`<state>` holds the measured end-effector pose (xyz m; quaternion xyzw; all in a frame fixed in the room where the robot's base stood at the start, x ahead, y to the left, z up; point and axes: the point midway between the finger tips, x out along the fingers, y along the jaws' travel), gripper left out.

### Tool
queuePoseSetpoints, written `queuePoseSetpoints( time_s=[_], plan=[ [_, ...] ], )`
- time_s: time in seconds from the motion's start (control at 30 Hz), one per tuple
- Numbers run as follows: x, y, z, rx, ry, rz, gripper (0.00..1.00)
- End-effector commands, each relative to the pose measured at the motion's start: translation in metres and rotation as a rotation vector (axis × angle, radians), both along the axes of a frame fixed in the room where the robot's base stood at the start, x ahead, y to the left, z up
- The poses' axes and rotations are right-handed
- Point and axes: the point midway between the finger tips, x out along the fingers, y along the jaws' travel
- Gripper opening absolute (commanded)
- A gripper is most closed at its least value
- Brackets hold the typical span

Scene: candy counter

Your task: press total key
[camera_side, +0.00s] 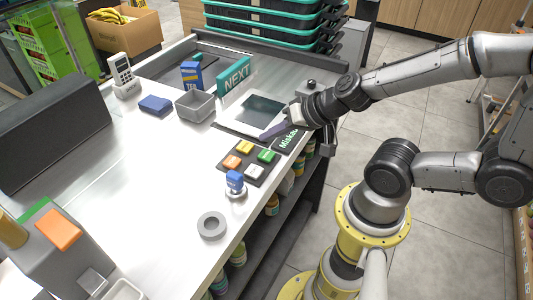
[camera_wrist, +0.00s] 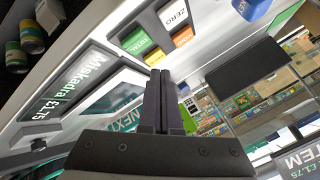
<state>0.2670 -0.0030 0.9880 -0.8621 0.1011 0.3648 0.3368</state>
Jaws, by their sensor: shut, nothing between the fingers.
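The key pad (camera_side: 262,174) is a dark plate at the counter's right edge with a yellow, an orange, a white and a green key. The green total key (camera_side: 266,156) is the one nearest the price display; in the wrist view its label reads TOTAL (camera_wrist: 137,41). My gripper (camera_side: 264,137) is shut and empty, its dark fingers reaching in from the right above the pad's far edge. In the wrist view the closed fingertips (camera_wrist: 158,74) appear just below the yellow key (camera_wrist: 155,58). I cannot tell their exact height; no key looks covered.
The price display (camera_side: 287,139) stands beside the pad, with the scale plate (camera_side: 256,112) behind. A blue-topped stamp (camera_side: 235,182) and a grey tape ring (camera_side: 212,225) lie nearer. A grey bin (camera_side: 195,106) and the NEXT sign (camera_side: 235,77) stand farther back. The counter's left-middle is clear.

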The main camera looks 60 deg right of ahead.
Motion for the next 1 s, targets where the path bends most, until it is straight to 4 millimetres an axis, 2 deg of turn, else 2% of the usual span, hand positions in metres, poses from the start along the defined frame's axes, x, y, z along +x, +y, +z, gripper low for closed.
queuePoseSetpoints(
  time_s=[0.27,0.93,1.0],
  plan=[
    [0.0,0.0,0.02,0.0,0.0,0.0,0.0],
    [0.0,0.001,0.021,0.0,0.001,0.005,0.0],
    [0.003,0.005,0.028,-0.002,-0.013,0.019,0.0]
  ],
)
